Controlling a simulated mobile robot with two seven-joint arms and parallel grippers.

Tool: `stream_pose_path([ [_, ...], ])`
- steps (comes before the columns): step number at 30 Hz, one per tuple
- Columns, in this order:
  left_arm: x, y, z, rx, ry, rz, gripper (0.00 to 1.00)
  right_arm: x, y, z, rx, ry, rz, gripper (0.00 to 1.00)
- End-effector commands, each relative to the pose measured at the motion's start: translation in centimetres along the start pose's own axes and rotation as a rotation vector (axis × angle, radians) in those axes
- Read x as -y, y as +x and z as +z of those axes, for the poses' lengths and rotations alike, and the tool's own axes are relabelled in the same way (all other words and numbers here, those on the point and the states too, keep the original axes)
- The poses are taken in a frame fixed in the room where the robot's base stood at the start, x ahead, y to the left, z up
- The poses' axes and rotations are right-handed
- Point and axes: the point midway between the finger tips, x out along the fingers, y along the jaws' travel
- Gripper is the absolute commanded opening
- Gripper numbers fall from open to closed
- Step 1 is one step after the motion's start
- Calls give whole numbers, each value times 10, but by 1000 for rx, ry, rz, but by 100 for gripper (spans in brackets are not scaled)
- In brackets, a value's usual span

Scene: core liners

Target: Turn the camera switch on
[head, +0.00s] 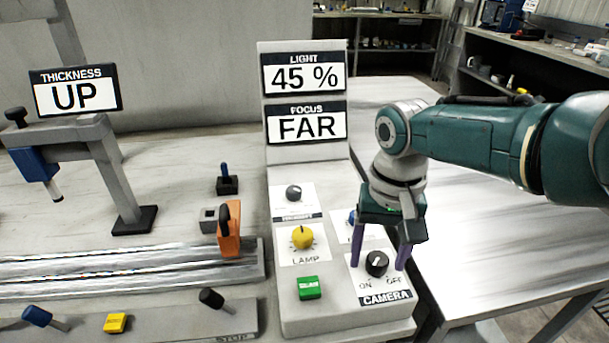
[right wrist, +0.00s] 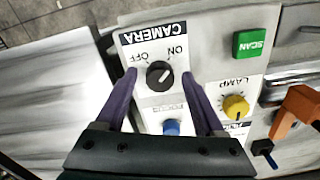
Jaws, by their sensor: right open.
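The camera switch is a black round knob (head: 377,264) on a white plate marked ON at left, OFF at right and CAMERA below. It also shows in the right wrist view (right wrist: 159,75), with the plate upside down. A pale mark shows on the knob, but I cannot tell surely which label it points to. My right gripper (head: 379,266) is open, its two purple fingers standing on either side of the knob. In the right wrist view the fingertips (right wrist: 158,73) flank the knob with gaps. My left gripper is out of view.
A blue focus knob (right wrist: 171,127) sits close to the gripper. On the same console are a yellow lamp knob (head: 302,237), a green scan button (head: 309,288) and a grey knob (head: 293,193). Displays read LIGHT 45 % (head: 303,78) and FOCUS FAR (head: 306,126).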

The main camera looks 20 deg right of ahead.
Motion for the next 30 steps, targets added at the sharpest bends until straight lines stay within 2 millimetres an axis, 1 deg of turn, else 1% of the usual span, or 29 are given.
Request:
stream_pose_path([
  [2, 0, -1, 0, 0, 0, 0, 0, 0, -1, 0, 0, 0, 0, 71],
  [5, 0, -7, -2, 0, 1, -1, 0, 0, -9, 0, -1, -1, 0, 71],
  [8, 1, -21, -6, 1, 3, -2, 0, 0, -26, 0, -1, -1, 0, 71],
  [12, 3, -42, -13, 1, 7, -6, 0, 0, -57, 0, -1, 0, -1, 71],
  [15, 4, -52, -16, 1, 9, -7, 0, 0, -75, 0, -2, -1, -1, 71],
  [18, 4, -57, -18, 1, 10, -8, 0, 0, -88, 0, -1, 0, -1, 71],
  [23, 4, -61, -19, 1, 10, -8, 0, 0, -99, 0, 0, 0, -1, 71],
  [30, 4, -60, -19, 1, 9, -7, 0, 0, -99, 0, 1, 1, 0, 71],
])
